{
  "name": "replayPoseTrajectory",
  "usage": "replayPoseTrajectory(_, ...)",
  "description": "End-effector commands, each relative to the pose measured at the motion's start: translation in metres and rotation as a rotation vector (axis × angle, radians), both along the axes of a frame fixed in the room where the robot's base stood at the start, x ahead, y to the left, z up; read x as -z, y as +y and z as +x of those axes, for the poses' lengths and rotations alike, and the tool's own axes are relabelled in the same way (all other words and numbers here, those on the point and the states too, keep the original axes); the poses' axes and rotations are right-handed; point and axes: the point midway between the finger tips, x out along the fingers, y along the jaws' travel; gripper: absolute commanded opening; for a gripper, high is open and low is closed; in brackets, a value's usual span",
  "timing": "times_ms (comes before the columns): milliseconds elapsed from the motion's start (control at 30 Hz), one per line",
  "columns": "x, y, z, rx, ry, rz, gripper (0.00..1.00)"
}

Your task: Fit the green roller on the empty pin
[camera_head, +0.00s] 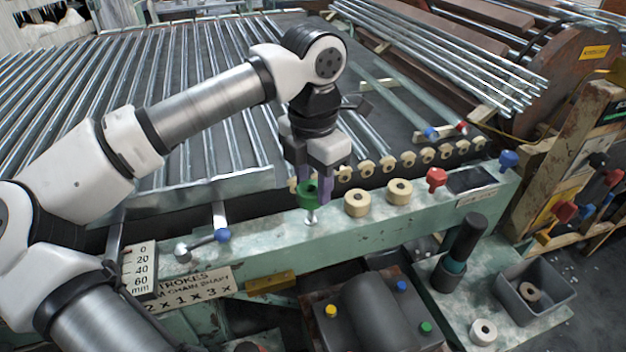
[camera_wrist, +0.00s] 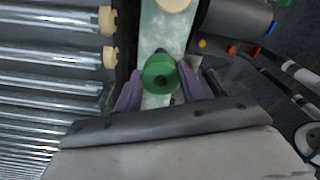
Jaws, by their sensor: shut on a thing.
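The green roller (camera_head: 307,197) is between the purple fingers of my gripper (camera_head: 314,188), which is shut on it. It looks roughly upright, over the left part of the pale green rail. A short silver pin (camera_head: 311,218) shows directly below it on the rail; I cannot tell whether the pin's tip is inside the roller. The pin is hidden there.
Two cream rollers (camera_head: 358,203) (camera_head: 399,191) sit on the rail to the right, then a red knob (camera_head: 436,179). A row of cream rollers (camera_head: 388,164) runs behind. A blue-knobbed lever (camera_head: 222,235) lies left. A grey bin (camera_head: 535,291) stands lower right.

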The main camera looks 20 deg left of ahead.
Motion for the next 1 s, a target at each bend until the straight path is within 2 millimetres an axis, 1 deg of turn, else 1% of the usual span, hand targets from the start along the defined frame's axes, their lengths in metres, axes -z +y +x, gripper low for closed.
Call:
replayPoseTrajectory(267, 0.003, 0.0, 0.0, 0.0, 0.0, 0.0, 0.17)
replayPoseTrajectory(1000, 0.021, 0.0, 0.0, 0.0, 0.0, 0.0, 0.17)
